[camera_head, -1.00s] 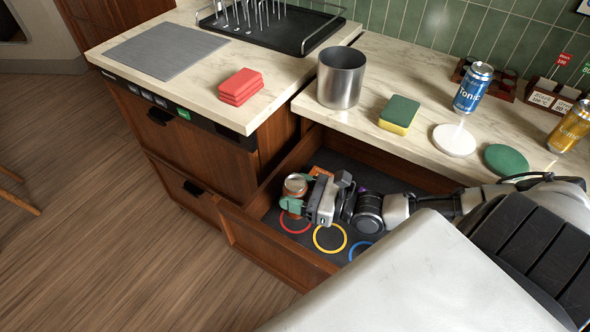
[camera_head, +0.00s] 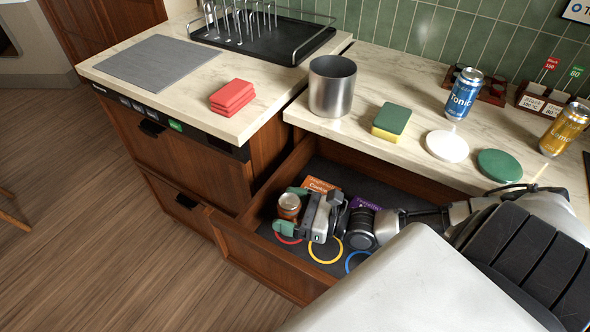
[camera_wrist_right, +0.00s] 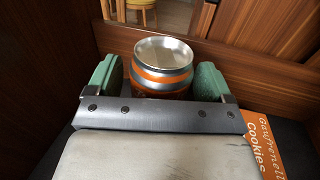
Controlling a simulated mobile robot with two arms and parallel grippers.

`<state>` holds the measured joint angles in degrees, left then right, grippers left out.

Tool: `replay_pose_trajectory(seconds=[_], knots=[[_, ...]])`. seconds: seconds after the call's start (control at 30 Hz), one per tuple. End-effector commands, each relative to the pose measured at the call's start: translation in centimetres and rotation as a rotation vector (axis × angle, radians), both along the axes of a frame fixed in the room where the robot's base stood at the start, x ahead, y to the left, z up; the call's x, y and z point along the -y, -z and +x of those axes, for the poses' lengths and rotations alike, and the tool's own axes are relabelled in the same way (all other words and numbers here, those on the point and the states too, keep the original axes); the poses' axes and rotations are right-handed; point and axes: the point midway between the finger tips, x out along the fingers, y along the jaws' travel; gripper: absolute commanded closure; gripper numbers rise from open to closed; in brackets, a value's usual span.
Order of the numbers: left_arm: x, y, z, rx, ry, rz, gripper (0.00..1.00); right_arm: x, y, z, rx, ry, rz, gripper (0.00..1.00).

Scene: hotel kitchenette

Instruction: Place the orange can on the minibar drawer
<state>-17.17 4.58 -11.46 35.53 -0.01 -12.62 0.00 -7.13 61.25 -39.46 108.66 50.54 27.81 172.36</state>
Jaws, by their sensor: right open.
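The orange can (camera_head: 289,206) with a silver top stands upright inside the open minibar drawer (camera_head: 262,262), near its front left. My right gripper (camera_head: 288,210) is open around the can, with one green pad on each side. In the right wrist view the can (camera_wrist_right: 163,68) sits between the open pads (camera_wrist_right: 160,88), with a clear gap at the left pad. A red ring (camera_head: 288,240) on the drawer floor is partly hidden by the gripper; I cannot tell whether the can's base is inside it. My left gripper is out of view.
A yellow ring (camera_head: 325,260), a blue ring (camera_head: 357,261), an orange cookie box (camera_head: 320,185) and a purple packet (camera_head: 363,203) lie in the drawer. The counter above holds a steel pot (camera_head: 332,86), sponge (camera_head: 391,121), blue can (camera_head: 462,94) and yellow can (camera_head: 564,130).

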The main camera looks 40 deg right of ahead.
Motion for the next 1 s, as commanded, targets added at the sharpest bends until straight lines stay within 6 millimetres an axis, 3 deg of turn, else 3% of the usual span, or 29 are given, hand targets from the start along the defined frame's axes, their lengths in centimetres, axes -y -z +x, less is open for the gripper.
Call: replay_pose_trajectory(seconds=[0.23,0.7,1.0], knots=[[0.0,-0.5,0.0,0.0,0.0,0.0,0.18,0.2,-0.4,-0.3,-0.002,0.0,-0.002,0.18],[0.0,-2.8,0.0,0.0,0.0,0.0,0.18,5.6,-0.5,-7.8,-0.005,-0.001,-0.003,0.18],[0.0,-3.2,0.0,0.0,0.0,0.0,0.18,7.1,-0.3,-9.7,-0.001,-0.001,-0.001,0.18]])
